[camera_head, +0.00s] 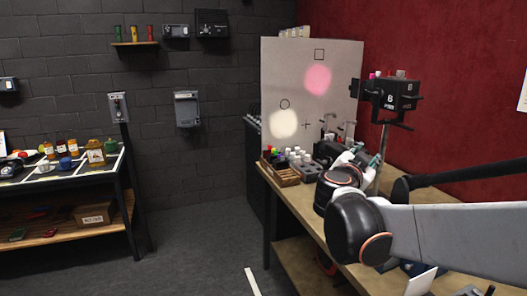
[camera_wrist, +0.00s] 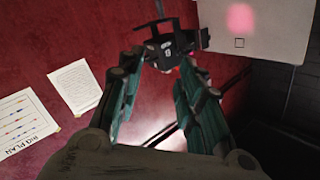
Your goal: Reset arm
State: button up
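My arm reaches in from the right in the head view, over the wooden workbench (camera_head: 285,193). My gripper (camera_head: 376,160) is small and partly hidden behind my own arm links there. In the wrist view my gripper (camera_wrist: 160,64) shows two green-padded fingers spread apart, with nothing between them. Beyond the fingertips is a black boxy device (camera_wrist: 167,45) with a white mark. The same device (camera_head: 390,94) stands on a post above the bench in the head view.
A pale board (camera_head: 335,75) with pink and cream light spots stands behind the bench. A wooden rack (camera_head: 283,174) and small bottles sit on the bench. A red wall (camera_head: 440,50) is close on the right. A table (camera_head: 75,172) stands left; the floor between is mostly clear.

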jog(key=s+a+r+n+t+y, duration=0.3)
jog(key=a+r+n+t+y, duration=0.1)
jog(key=a+r+n+y, duration=0.15)
jog(key=s+a+f+n+g+y, duration=0.2)
jog(key=s+a+f+n+y, duration=0.2)
jog(key=s+a+n+y, duration=0.3)
jog(key=s+d+f+g+h, duration=0.1)
jog(key=s+f+g, duration=0.3)
jog(key=s+f, duration=0.6)
jog(key=s+d+f+g+h, duration=0.1)
jog(key=s+d+f+g, duration=0.3)
jog(key=s+f, duration=0.6)
jog(key=shift+d+g+h, duration=0.35)
jog(key=shift+g, duration=0.35)
